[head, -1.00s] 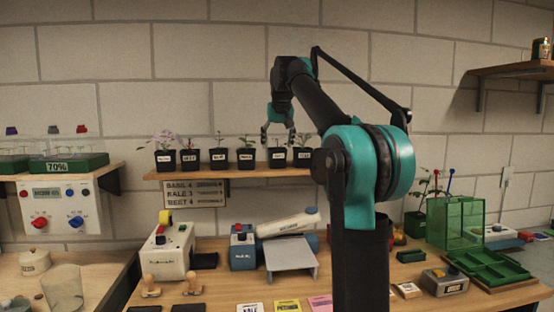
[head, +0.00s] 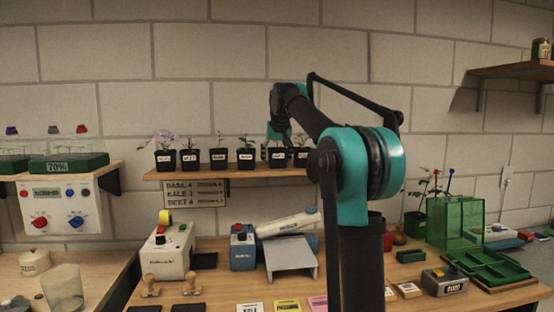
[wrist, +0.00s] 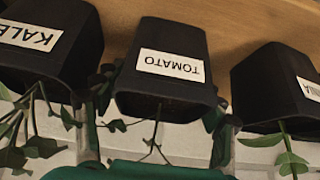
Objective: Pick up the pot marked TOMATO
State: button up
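The pot marked TOMATO (wrist: 165,85) is a black tapered pot with a white label. It is in the middle of the wrist view, its label upside down and a seedling showing at its rim. My gripper (wrist: 158,108) is open, with one teal and dark finger on each side of the pot near its rim. I cannot tell whether either finger touches it. In the head view my gripper (head: 279,139) is low over the right part of the pot row. The pot below it (head: 277,158) appears to be the TOMATO one, but its label is too small to read.
In the wrist view the KALE pot (wrist: 45,45) stands close on the left and another labelled pot (wrist: 278,85) on the right. The pots stand in a row on a narrow wooden shelf (head: 235,173) against the block wall. Below is a crowded workbench.

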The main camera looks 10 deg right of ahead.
jog(key=c, duration=1)
jog(key=shift+r, duration=0.1)
